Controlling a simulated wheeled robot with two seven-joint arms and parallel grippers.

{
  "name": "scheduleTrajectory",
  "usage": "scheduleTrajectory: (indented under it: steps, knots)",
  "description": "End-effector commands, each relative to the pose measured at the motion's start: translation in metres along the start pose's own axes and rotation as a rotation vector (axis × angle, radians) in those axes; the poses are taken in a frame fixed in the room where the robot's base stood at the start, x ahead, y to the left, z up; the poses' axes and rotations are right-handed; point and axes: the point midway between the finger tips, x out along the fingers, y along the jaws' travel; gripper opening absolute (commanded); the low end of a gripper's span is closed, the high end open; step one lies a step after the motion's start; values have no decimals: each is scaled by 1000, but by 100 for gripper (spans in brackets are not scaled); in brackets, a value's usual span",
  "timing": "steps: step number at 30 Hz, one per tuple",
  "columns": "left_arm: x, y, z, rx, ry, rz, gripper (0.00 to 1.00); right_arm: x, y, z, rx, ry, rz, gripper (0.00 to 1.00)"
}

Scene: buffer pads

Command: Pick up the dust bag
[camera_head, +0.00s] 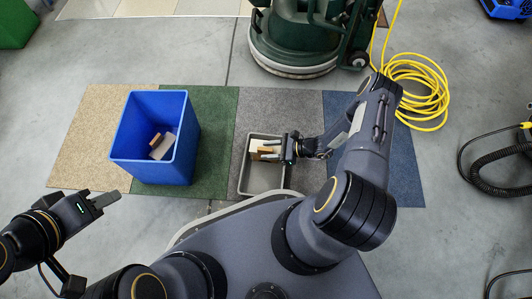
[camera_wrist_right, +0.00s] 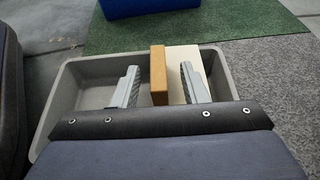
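A cream block with a brown face (camera_wrist_right: 158,72), which looks like the dust bag, stands in a grey tray (camera_wrist_right: 62,98). In the head view the cream block (camera_head: 256,145) is at the tray's far end, partly hidden by my right gripper (camera_head: 272,150). In the right wrist view that gripper (camera_wrist_right: 160,90) is open, its fingers spread around the block. A gap shows between the left finger and the brown face. The right finger overlaps the cream part; contact cannot be told. My left gripper (camera_head: 103,201) is empty, left of the blue bin; its finger gap cannot be made out.
A blue bin (camera_head: 132,172) on the carpet tiles holds brown and pale pieces (camera_head: 162,146). A dark green machine (camera_head: 295,38) stands behind the tray. A yellow cable (camera_head: 420,85) lies coiled at the right, with a black hose (camera_head: 490,182) nearer.

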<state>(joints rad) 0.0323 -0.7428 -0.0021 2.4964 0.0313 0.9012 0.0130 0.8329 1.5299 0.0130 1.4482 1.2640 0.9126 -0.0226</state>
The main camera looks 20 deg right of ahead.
Motion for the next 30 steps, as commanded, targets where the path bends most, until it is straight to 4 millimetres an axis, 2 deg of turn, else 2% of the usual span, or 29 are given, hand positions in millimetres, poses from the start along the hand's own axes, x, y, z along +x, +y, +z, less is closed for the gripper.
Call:
scheduleTrajectory:
  steps: [1, 3, 10, 19, 30]
  knots:
    - [5, -2, 3, 0, 0, 0, 36, 10, 1, -2, 1, -2, 2, 40]
    - [7, -3, 3, 0, 0, 0, 36, 17, 1, 0, 0, -3, 3, 40]
    - [6, -2, 3, 0, 0, 0, 36, 18, 1, 2, 1, -1, 1, 40]
    - [6, -2, 3, 0, 0, 0, 36, 17, 1, 1, 1, -1, 1, 1]
    - [5, -2, 3, 0, 0, 0, 36, 17, 1, 2, 0, -1, 1, 0]
